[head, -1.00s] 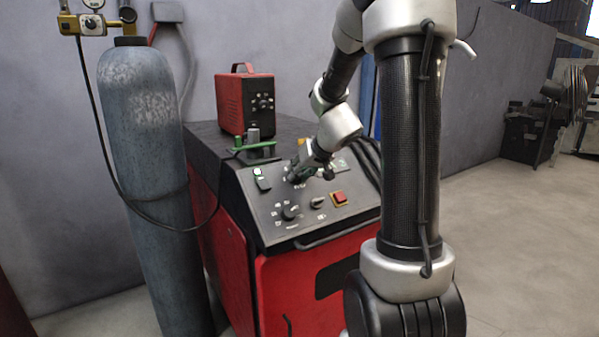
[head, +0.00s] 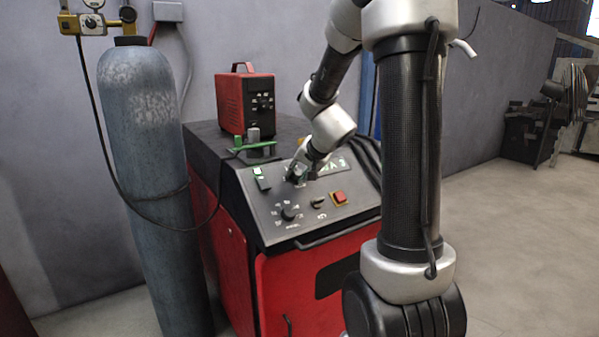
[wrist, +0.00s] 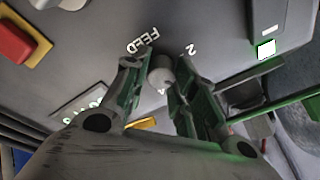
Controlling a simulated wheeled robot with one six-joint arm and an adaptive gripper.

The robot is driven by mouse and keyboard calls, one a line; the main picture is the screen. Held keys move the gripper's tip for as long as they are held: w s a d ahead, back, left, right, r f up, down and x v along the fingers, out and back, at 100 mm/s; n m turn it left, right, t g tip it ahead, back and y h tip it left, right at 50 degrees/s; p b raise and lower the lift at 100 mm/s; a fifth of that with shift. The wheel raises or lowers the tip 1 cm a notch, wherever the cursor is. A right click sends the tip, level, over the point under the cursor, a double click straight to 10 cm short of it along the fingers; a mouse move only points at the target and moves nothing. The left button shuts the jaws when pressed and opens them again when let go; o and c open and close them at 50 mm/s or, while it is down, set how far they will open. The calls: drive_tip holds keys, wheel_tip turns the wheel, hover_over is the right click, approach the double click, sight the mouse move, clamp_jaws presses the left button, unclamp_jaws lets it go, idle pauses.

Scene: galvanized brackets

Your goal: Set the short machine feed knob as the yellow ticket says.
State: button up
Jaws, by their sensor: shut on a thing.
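The red machine (head: 300,298) has a sloped grey control panel (head: 262,207). In the wrist view the feed knob (wrist: 160,75) is a small grey knob beside the white word FEED, with a 2 and a 4 printed near it. My gripper (wrist: 160,66) is shut on this knob, one finger on each side. In the head view my gripper (head: 297,177) is at the upper part of the panel and hides the knob. A small yellow piece (wrist: 142,124) shows behind the fingers in the wrist view; no writing on it is readable. The knob's pointer is not clear.
A red square button (head: 339,197), a lower dial (head: 289,213) and a lit green switch (head: 260,175) surround the knob. A smaller red unit (head: 245,104) stands on the machine's top. A tall gas cylinder (head: 145,180) stands at the left.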

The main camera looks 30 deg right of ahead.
idle(0.4)
drive_tip(key=o, duration=1)
drive_tip(key=v, duration=1.2)
drive_tip(key=shift+s+a+f+n+g, duration=0.3)
drive_tip(key=shift+s+a+n+g, duration=0.8)
drive_tip(key=shift+s, duration=2.6)
drive_tip(key=shift+s+a+f+n+g, duration=0.45)
drive_tip(key=shift+s+a+n, duration=0.75)
drive_tip(key=shift+s+n, duration=1.7)
drive_tip(key=shift+s+a+f+n+g, duration=0.2)
drive_tip(key=shift+s+a+n+g, duration=0.8)
drive_tip(key=shift+s, duration=3.45)
